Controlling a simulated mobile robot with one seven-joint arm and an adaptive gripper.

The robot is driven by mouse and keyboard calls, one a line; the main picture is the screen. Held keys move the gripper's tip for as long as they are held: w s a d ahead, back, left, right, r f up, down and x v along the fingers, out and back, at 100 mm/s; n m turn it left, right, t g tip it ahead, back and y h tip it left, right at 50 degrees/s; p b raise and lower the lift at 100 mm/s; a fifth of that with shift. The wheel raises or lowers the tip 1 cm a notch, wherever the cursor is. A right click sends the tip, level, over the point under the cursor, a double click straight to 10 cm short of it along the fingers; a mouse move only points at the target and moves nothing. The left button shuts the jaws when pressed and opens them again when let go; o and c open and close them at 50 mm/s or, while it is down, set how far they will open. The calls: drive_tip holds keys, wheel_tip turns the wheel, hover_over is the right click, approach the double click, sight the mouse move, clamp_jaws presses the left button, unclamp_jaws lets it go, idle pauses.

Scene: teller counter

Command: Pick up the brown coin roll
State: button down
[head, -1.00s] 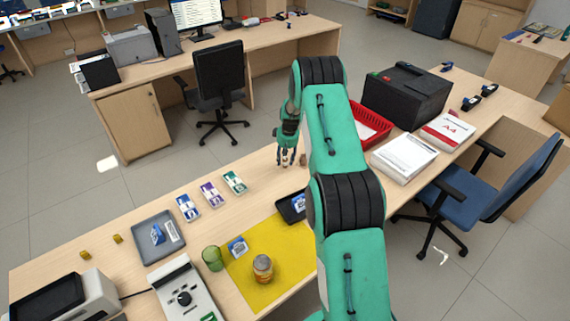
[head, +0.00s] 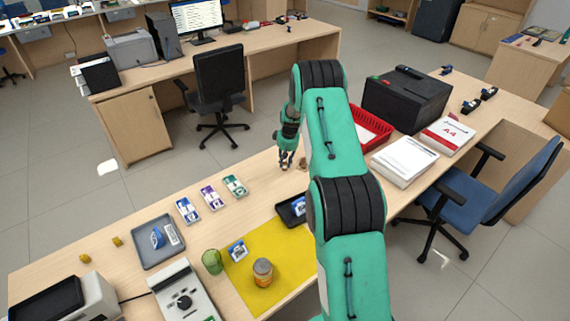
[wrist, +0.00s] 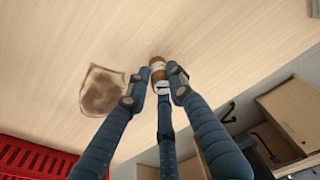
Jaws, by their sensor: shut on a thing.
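The brown coin roll (wrist: 157,63), brown with a pale band, stands between my fingertips in the wrist view. My gripper (wrist: 158,80) is shut on it, with fingers on either side and a third finger below it in the picture. The roll's lower part is partly hidden by the fingers. In the head view my gripper (head: 286,163) is low over the far edge of the counter, and the roll is too small to make out there.
A brownish flat patch or pouch (wrist: 102,91) lies beside the roll. A red basket (head: 368,128) stands right of my gripper, near a black box (head: 407,97). Coin and note packs (head: 211,196) lie to the left. Bare counter (head: 262,172) lies between the packs and my gripper.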

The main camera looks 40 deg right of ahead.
sight(285, 160)
drive_tip(key=shift+r, duration=0.65)
wheel_tip(285, 160, up, 2)
drive_tip(key=shift+r+p, duration=0.1)
drive_tip(key=shift+p, duration=0.3)
drive_tip(key=s+a, duration=0.3)
drive_tip(key=s, duration=0.4)
drive_tip(key=s+a+r+p, duration=0.1)
drive_tip(key=s+a, duration=0.3)
drive_tip(key=s, duration=0.3)
drive_tip(key=shift+a+r, duration=0.15)
drive_tip(key=shift+a, duration=0.1)
